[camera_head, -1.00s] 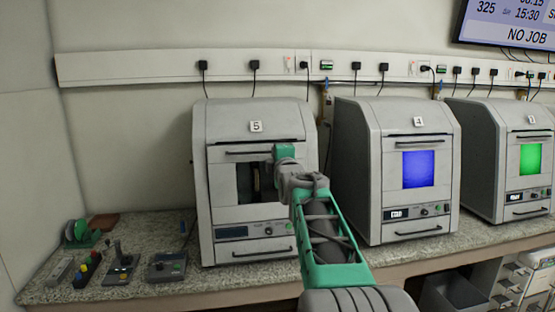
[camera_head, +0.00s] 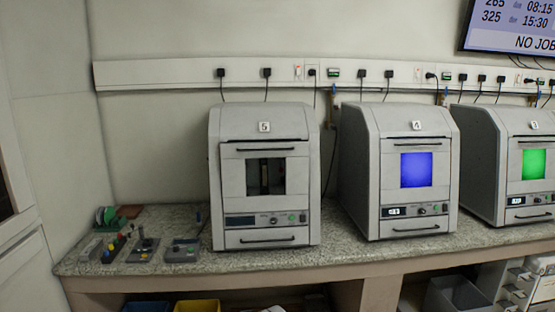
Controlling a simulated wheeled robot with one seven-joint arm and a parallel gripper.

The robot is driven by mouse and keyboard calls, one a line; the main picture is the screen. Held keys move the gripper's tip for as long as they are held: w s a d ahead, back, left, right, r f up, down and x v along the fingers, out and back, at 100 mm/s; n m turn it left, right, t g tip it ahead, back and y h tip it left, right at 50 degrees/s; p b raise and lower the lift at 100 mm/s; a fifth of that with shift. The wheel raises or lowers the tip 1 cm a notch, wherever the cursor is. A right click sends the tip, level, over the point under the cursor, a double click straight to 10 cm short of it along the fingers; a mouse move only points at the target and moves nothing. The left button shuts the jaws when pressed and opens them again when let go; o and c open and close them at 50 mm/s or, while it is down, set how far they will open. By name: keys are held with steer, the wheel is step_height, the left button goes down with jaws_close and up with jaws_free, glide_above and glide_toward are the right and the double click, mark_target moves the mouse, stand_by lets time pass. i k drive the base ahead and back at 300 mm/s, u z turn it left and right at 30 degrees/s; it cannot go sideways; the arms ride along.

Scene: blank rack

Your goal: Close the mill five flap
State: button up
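Mill five (camera_head: 214,180) is a grey box marked 5 on the worktop, left of the other mills. Its front flap (camera_head: 234,178) hangs down over the front, with a dark handle (camera_head: 265,149) along its top. Its window (camera_head: 266,176) is dark, with upright parts faintly visible inside. The flap's left edge seems to stand slightly proud of the body; I cannot tell whether it is fully shut. My gripper is not in view.
Mill 4 (camera_head: 362,190) with a blue window and another mill (camera_head: 481,170) with a green window stand to the right. Small control boxes (camera_head: 182,250) and tools lie on the granite worktop (camera_head: 300,260) at left. Yellow (camera_head: 197,306) and blue bins sit below.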

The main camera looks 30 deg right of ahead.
mark_target(296, 154)
steer(key=z, duration=0.35)
steer(key=i, duration=0.9)
steer(key=u, duration=0.8)
